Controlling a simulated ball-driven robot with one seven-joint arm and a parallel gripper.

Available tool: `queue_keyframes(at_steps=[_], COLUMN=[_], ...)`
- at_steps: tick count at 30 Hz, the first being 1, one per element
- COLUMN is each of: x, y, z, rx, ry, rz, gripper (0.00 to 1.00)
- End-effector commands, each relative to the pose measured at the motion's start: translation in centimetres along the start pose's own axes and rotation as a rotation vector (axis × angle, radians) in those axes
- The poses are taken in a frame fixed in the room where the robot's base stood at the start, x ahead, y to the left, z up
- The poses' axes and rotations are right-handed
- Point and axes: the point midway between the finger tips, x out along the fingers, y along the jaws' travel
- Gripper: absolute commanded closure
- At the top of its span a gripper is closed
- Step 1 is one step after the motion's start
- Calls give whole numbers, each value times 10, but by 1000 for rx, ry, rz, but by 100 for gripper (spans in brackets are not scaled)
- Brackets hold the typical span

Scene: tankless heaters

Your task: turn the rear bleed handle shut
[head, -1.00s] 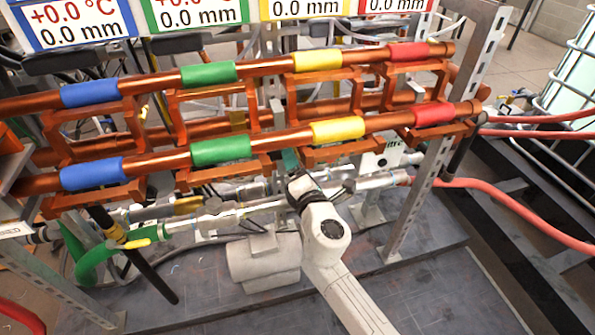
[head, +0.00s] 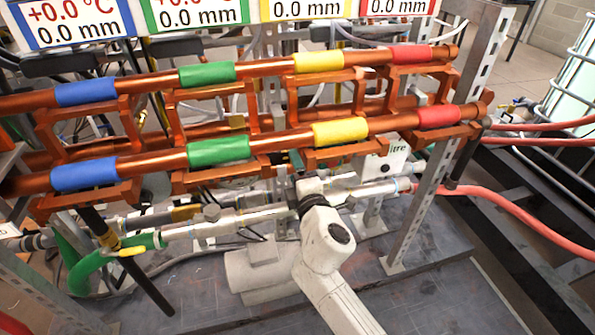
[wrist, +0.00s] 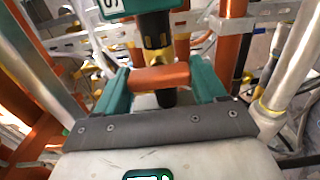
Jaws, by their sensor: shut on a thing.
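In the wrist view my gripper (wrist: 160,80) has two teal fingers, one on each side of a short orange-brown bar (wrist: 158,77), and is shut on it. The bar crosses a dark upright rod (wrist: 155,30) with a yellow-brown band. I cannot tell for sure whether the bar is the rear bleed handle. In the head view the arm reaches in low behind the front copper pipe (head: 270,145), and the fingers are mostly hidden there. No rear bleed handle can be made out clearly in the head view.
Copper pipes with blue, green, yellow and red bands cross above my arm. A slotted metal post (head: 430,185) stands at right, with a red hose (head: 520,220) beyond. A black rod (head: 145,280) and a green hose (head: 95,262) are at left. The dark base plate (head: 420,290) is mostly clear.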

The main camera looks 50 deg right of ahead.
Motion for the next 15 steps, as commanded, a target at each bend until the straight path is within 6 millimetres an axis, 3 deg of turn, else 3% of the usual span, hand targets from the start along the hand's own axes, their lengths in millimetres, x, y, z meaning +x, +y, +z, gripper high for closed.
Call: queue_keyframes(at_steps=[8, 9, 15], x=[0, 0, 0], y=[-2, -2, -1], z=[2, 2, 1], rx=[-1, -1, -1], ry=[-5, -5, -3], rz=[-5, -4, -3], gripper=[60, 26, 23])
